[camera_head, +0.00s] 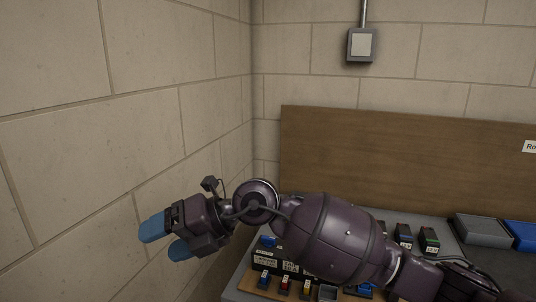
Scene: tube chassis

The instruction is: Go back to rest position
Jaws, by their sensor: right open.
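My right gripper (166,238) is at the left end of my purple right arm, which reaches in from the lower right. Its two blue fingers point left and stand apart, with nothing seen between them. It is in front of the left block wall, left of the table (237,279). My arm crosses above the table and hides part of it. My left gripper is not in view.
Small coloured connectors (284,285) and a dark labelled box (266,262) are on the table below my arm. Dark modules (429,239), a grey tray (482,231) and a blue tray (524,234) sit farther right. A wooden board (400,160) stands behind.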

